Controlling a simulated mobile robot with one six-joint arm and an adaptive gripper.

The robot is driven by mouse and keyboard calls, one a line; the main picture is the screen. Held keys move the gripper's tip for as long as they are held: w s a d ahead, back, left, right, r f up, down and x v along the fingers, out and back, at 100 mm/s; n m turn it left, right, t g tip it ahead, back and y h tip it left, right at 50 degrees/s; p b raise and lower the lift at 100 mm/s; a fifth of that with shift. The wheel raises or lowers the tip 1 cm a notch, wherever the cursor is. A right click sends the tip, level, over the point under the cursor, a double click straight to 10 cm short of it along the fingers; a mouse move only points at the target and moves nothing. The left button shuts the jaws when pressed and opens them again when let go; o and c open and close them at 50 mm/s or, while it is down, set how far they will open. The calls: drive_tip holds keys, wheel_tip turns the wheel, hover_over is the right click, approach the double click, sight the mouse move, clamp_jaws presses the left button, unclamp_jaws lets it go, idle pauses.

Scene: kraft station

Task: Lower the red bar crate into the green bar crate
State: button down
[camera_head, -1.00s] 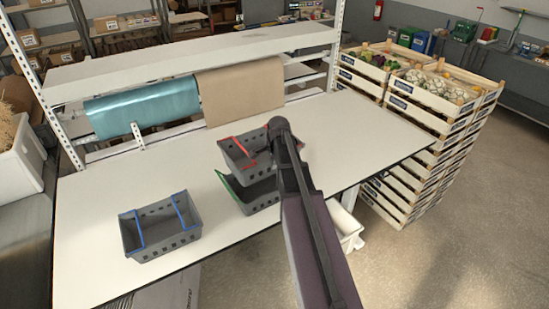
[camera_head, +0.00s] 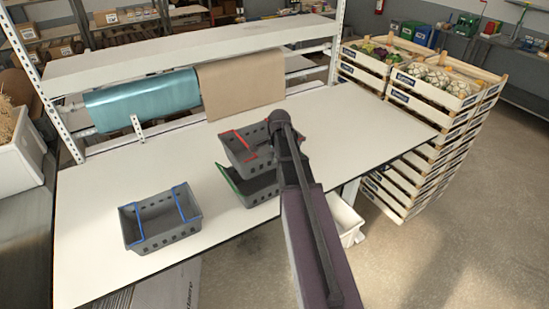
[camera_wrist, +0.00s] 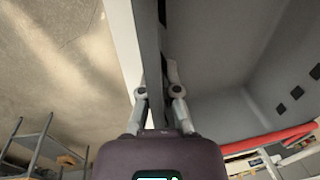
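The grey red bar crate (camera_head: 238,153), with red bars, is held up in the middle of the head view, roughly level. Directly below it is the grey green bar crate (camera_head: 262,190), standing on the white table; its green bar shows at the left and the upper crate hides most of its opening. I cannot tell whether the two touch. My gripper (camera_wrist: 160,92) is shut on a wall of the red bar crate in the wrist view, where a red bar (camera_wrist: 270,140) shows at right. In the head view my arm hides the fingers.
A grey crate with blue bars (camera_head: 160,234) stands on the white table (camera_head: 100,210) to the left. Stacked wooden produce crates (camera_head: 400,150) stand beyond the table's right edge. A shelf with teal and brown rolls (camera_head: 240,90) runs along the back.

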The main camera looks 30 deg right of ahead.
drive_tip(key=shift+f+b, duration=4.95)
drive_tip(key=shift+f, duration=0.2)
drive_tip(key=shift+f+b, duration=0.45)
drive_tip(key=c, duration=0.7)
unclamp_jaws()
drive_tip(key=shift+r, duration=0.2)
